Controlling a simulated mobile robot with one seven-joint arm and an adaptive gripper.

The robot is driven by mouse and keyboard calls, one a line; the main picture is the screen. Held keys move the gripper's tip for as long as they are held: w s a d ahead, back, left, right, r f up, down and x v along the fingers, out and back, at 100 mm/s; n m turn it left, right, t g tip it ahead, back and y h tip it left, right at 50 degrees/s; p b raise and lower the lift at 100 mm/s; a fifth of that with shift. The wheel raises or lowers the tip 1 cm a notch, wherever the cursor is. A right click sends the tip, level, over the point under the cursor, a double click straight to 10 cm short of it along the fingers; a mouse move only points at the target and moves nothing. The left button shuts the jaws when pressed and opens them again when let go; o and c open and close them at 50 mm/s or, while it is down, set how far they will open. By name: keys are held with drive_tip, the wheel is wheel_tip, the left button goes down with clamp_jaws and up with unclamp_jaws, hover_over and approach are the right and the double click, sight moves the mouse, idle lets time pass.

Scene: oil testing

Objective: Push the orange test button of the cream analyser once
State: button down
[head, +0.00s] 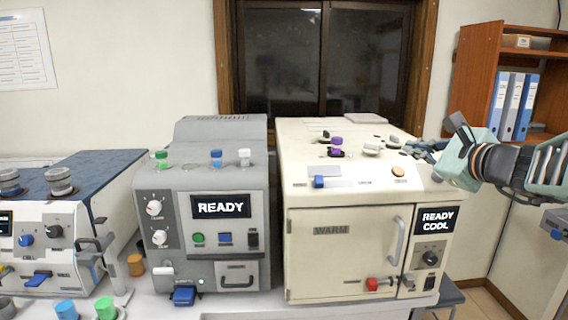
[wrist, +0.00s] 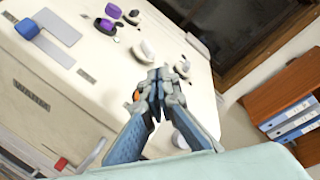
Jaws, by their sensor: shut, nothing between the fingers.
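The cream analyser (head: 300,240) stands on the bench right of centre, its small screen reading READY COOL. The orange test button (head: 398,171) is on the sloped front edge of its top, toward the right. In the wrist view only a sliver of the orange button (wrist: 136,95) shows, beside my fingers, which hide the rest. My gripper (head: 412,147) reaches in from the right, above the right part of the analyser's top. In the wrist view my gripper (wrist: 163,75) is shut and empty, fingertips together. I cannot tell its exact height above the top.
Blue (head: 318,182), purple (head: 336,142) and white (head: 372,149) parts sit on the analyser's top. A grey machine (head: 200,240) reading READY stands to its left. A wooden shelf (head: 483,75) with blue binders stands behind at right. A dark window (head: 320,60) is behind.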

sight(399, 171)
drive_tip(key=shift+w+f+b, duration=0.8)
drive_tip(key=shift+f, duration=0.35)
drive_tip(key=shift+w+f+b, duration=0.75)
drive_tip(key=shift+f, duration=0.35)
drive_tip(key=shift+f, duration=0.1)
drive_tip(key=shift+w+f+b, duration=0.25)
drive_tip(key=shift+f+b, duration=0.05)
drive_tip(key=shift+b, duration=0.25)
drive_tip(key=shift+w+f+b, duration=0.25)
drive_tip(key=shift+f+b, duration=0.1)
drive_tip(key=shift+b, duration=0.1)
drive_tip(key=shift+r, duration=0.1)
idle(0.4)
drive_tip(key=shift+s+r+p, duration=0.3)
drive_tip(key=shift+s+r, duration=0.2)
drive_tip(key=shift+r, duration=0.1)
